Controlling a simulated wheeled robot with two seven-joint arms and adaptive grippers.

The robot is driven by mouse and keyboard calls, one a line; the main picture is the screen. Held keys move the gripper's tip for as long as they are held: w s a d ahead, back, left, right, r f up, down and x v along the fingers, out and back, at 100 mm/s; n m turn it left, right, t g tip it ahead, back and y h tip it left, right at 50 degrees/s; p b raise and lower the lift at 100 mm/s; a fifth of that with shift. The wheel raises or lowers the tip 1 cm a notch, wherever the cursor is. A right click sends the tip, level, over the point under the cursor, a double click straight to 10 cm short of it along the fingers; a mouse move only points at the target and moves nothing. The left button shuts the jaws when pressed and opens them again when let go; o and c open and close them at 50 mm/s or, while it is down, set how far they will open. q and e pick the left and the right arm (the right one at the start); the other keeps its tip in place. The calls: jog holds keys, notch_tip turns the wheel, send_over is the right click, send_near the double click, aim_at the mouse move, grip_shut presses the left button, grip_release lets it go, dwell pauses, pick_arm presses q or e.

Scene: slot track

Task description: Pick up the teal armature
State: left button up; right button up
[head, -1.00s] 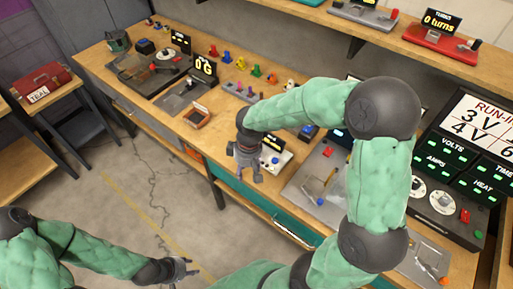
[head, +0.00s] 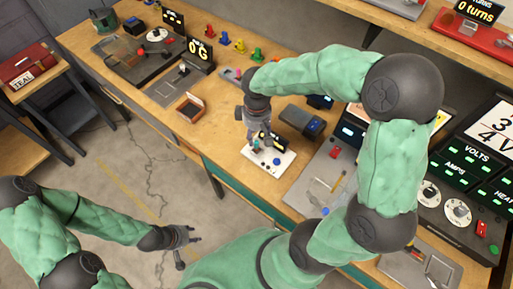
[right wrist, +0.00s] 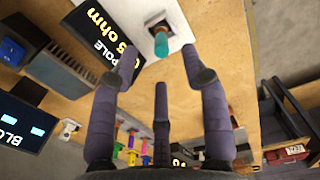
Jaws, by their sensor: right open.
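The teal armature (right wrist: 163,45) shows in the right wrist view as a small teal cylinder with a darker end, at a grey socket on a white board (right wrist: 180,18). In the head view the white board (head: 284,166) sits near the bench's front edge, and the armature is hard to make out beneath my right gripper (head: 257,140). My right gripper, also in the right wrist view (right wrist: 160,82), is open and empty, its fingers pointing toward the board, with the armature just beyond the fingertips. My left gripper (head: 188,247) is open and empty, off the bench over the floor.
A dark display (right wrist: 100,35) reading ohms stands beside the board. A wooden tray (head: 190,108) lies left, with clear bench between. Several coloured pieces (head: 239,46) stand behind.

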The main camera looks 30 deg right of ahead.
aim_at(256, 142)
jog(key=shift+w+d+f, duration=0.1)
jog(key=shift+f, duration=0.55)
jog(key=shift+f+b, duration=0.35)
jog(key=shift+f, duration=0.25)
jog(key=f, duration=0.2)
jog(key=f+b, duration=0.1)
jog(key=f, duration=0.1)
jog(key=shift+a+b, duration=0.2)
jog(key=shift+b, duration=0.1)
jog(key=shift+r, duration=0.1)
grip_shut()
